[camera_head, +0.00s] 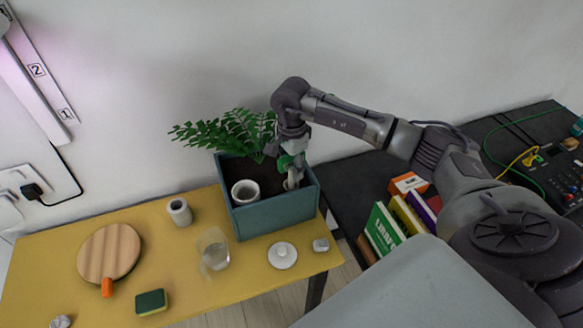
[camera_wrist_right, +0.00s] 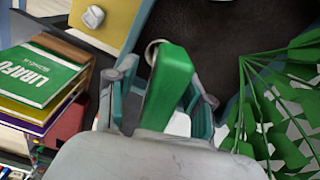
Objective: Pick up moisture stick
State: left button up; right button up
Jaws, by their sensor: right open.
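The moisture stick, with a green head, stands in the dark soil of the teal planter (camera_head: 262,217), near its right end. In the head view its green head (camera_head: 285,161) shows partly behind my right gripper (camera_head: 292,163). In the right wrist view the green head (camera_wrist_right: 172,82) lies between the two fingers of my right gripper (camera_wrist_right: 165,92), which are open on either side of it. I cannot tell whether a finger touches it. The stick's lower part is hidden. My left gripper is not in view.
A leafy fern (camera_head: 232,133) and a pale pot (camera_head: 245,192) stand in the planter. The yellow table (camera_head: 180,280) carries a clear glass (camera_head: 214,250), a grey cup (camera_head: 179,212) and a round wooden board (camera_head: 108,252). Books (camera_head: 384,230) stand to the right on a dark bench.

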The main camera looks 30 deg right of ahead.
grip_shut()
jog(key=shift+r, duration=0.35)
notch_tip(320, 180, up, 10)
jog(key=b, duration=0.3)
jog(key=shift+f, duration=0.25)
notch_tip(320, 180, up, 8)
jog(key=p, duration=0.5)
jog(key=shift+r, duration=0.2)
